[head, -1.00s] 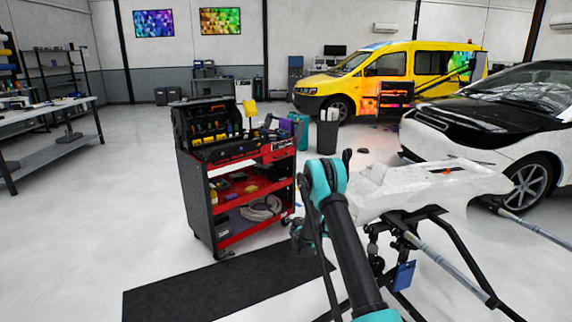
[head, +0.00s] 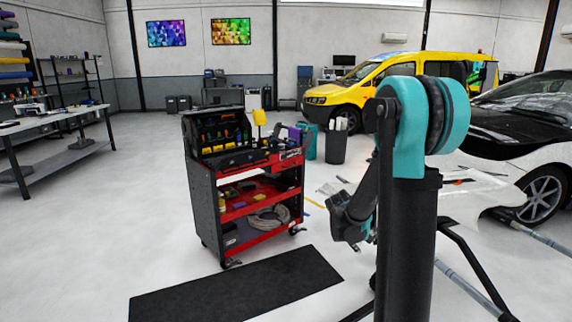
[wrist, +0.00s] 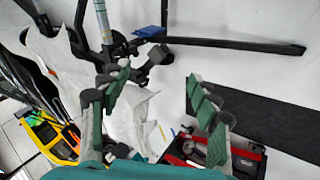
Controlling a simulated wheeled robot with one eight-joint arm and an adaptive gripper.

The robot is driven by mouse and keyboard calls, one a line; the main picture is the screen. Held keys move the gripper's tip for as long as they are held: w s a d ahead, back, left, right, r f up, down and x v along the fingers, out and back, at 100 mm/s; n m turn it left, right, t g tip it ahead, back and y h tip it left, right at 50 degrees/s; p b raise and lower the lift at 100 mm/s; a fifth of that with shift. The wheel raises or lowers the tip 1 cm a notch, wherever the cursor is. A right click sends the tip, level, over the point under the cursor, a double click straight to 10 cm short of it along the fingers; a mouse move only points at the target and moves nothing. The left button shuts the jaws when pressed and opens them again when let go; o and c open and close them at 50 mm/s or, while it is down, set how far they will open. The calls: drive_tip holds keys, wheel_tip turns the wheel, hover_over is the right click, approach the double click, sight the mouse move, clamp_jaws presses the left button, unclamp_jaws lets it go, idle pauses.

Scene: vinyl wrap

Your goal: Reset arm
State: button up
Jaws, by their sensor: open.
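My arm (head: 405,240) stands raised on the right of the head view, with its teal elbow high and the forearm folded down behind it. The wrist end of my arm hangs low beside the elbow's left, and its fingers are hard to make out there.
A black mat (head: 240,290) lies before the cart. A white car part (head: 480,195) on a black stand is partly hidden behind my arm. A grey bin (head: 336,147), a yellow van (head: 375,80) and a black-and-white car (head: 525,110) stand behind.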

drive_tip(key=s+a+f+y, duration=0.1)
drive_tip(key=s+a+y, duration=0.2)
drive_tip(key=s, duration=0.9)
drive_tip(key=s+a+f+m+y, duration=0.1)
drive_tip(key=s+a+y, duration=0.2)
drive_tip(key=s, duration=0.9)
drive_tip(key=a, duration=0.3)
drive_tip(key=shift+s+a+m, duration=0.2)
drive_tip(key=shift+a+m, duration=0.1)
drive_tip(key=shift+a, duration=0.1)
